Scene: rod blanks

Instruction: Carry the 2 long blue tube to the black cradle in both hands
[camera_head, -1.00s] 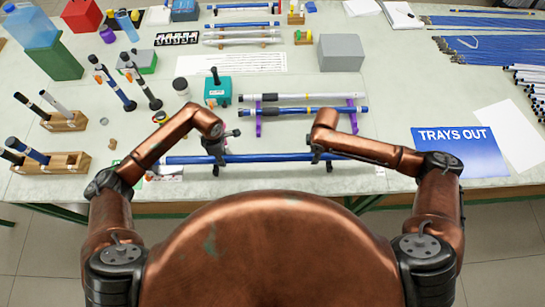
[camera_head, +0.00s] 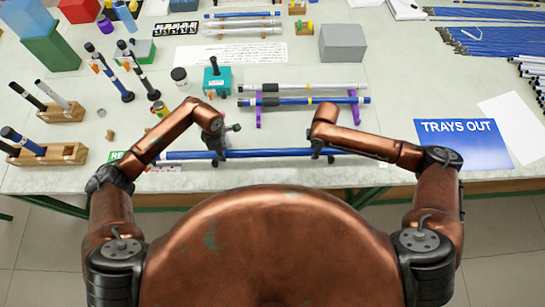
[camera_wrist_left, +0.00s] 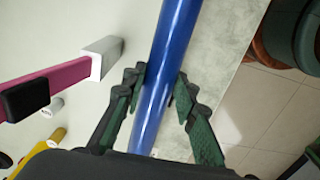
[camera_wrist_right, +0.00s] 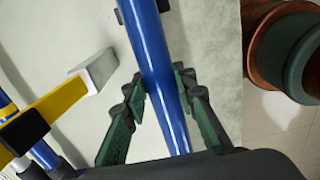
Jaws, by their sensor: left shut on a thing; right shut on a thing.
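A long blue tube (camera_head: 265,154) lies crosswise along the front of the table in the head view. My left gripper (camera_head: 218,153) is shut around it left of its middle; it also shows in the left wrist view (camera_wrist_left: 160,90). My right gripper (camera_head: 318,152) is shut around it further right; it also shows in the right wrist view (camera_wrist_right: 160,92). Whether the tube touches the table is unclear. Another blue tube (camera_head: 300,102) rests on purple supports (camera_head: 258,117) behind it. A black piece (camera_wrist_right: 125,16) shows behind the held tube in the right wrist view; I cannot tell whether it is the cradle.
A silver tube (camera_head: 310,87) lies on the same purple supports. A teal device (camera_head: 217,82) stands behind the left gripper. Wooden holders (camera_head: 65,154) stand at left. A grey box (camera_head: 342,43) is at the back, and a blue sign (camera_head: 462,143) lies at right.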

